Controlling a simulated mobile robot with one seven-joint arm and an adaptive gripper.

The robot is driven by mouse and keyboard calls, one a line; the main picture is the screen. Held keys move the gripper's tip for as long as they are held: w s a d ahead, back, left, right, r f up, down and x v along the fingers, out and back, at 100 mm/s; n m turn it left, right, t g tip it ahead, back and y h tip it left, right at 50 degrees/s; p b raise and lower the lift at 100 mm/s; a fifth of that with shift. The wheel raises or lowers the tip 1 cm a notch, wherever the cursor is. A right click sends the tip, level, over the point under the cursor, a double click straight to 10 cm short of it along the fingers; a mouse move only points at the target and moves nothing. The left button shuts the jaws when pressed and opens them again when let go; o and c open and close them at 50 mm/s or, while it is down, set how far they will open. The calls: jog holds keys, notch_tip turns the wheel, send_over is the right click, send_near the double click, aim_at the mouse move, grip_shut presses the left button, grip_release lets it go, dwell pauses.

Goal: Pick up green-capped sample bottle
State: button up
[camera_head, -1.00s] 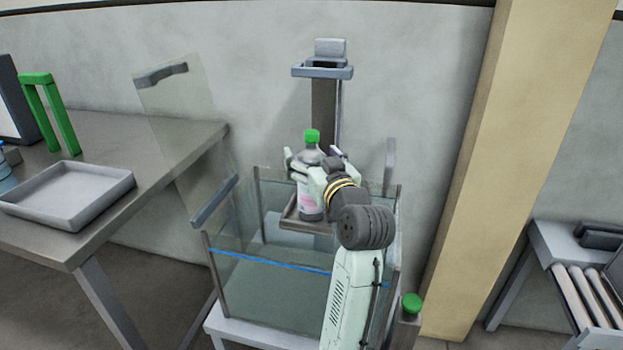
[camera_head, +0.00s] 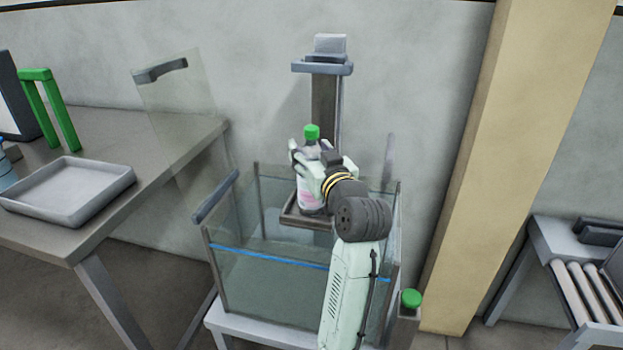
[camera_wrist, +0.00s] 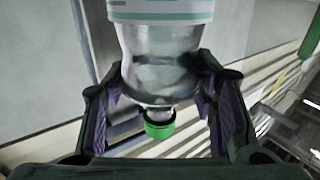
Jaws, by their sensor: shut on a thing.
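The green-capped sample bottle (camera_head: 311,140) stands upright over a small dark platform (camera_head: 306,221) inside the glass tank. It is clear, with a pale label and pink marks low down. My gripper (camera_head: 314,168) reaches in from the right and is shut on the bottle's upper part. In the wrist view the bottle (camera_wrist: 160,62) lies between my two dark fingers (camera_wrist: 165,110), with its green cap toward the camera. I cannot tell whether the bottle's base still touches the platform.
The glass tank (camera_head: 265,285) with a blue line surrounds the platform. A post with a grey bracket (camera_head: 322,67) rises behind. A clear lid panel (camera_head: 172,115) stands open at left. A grey tray (camera_head: 68,190) lies on the left table. A green knob (camera_head: 411,299) sits at the tank's right.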

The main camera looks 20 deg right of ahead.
grip_shut()
jog(key=shift+r, duration=0.15)
dwell(0.4)
